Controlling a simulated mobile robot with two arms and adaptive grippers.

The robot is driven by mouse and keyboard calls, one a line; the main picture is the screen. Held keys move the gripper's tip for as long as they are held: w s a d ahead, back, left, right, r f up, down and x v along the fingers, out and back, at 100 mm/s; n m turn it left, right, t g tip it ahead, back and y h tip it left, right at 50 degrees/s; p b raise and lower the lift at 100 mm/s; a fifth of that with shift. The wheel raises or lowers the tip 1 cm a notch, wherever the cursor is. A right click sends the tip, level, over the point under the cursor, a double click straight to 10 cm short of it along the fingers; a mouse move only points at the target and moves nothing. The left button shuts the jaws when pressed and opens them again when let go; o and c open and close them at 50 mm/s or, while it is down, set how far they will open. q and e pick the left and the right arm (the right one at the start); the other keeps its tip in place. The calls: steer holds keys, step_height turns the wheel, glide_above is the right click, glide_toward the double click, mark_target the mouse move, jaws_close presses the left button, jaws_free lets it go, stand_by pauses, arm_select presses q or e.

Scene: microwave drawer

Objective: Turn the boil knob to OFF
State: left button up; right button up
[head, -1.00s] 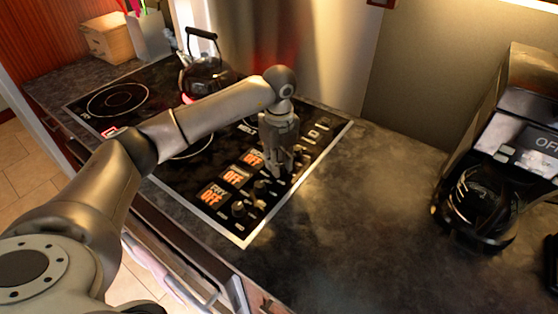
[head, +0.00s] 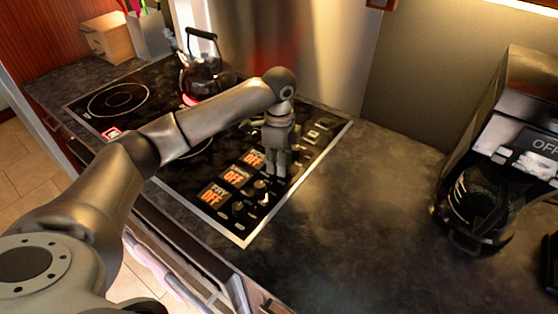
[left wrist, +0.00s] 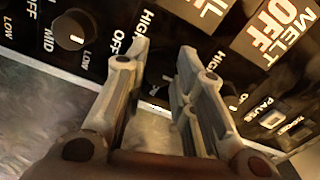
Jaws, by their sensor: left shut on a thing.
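My left gripper (head: 276,168) points down onto the row of knobs on the stove's control panel (head: 228,226). In the left wrist view its two fingers (left wrist: 160,72) stand on either side of a dark knob, which they mostly hide; it appears to be the boil knob, near a display ending in "IL". HIGH and OFF labels show around the fingers. A neighbouring display (left wrist: 277,28) reads MELT OFF. In the head view, several displays (head: 235,177) show orange OFF. My right gripper is not in view.
Another knob (left wrist: 70,31) stands close beside the fingers in the left wrist view. A kettle (head: 207,75) is on the rear of the cooktop, by a glowing burner. A coffee maker (head: 497,165) stands at right; the counter (head: 350,220) between is clear.

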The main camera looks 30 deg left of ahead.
arm_select(q)
steer(key=shift+w+a+r, duration=0.15)
steer(key=shift+w+r, duration=0.05)
steer(key=shift+r, duration=0.1)
steer(key=o, duration=0.8)
steer(key=shift+o, duration=1.1)
steer(key=shift+s, duration=0.1)
steer(key=shift+f, duration=0.15)
step_height(320, 180, up, 12)
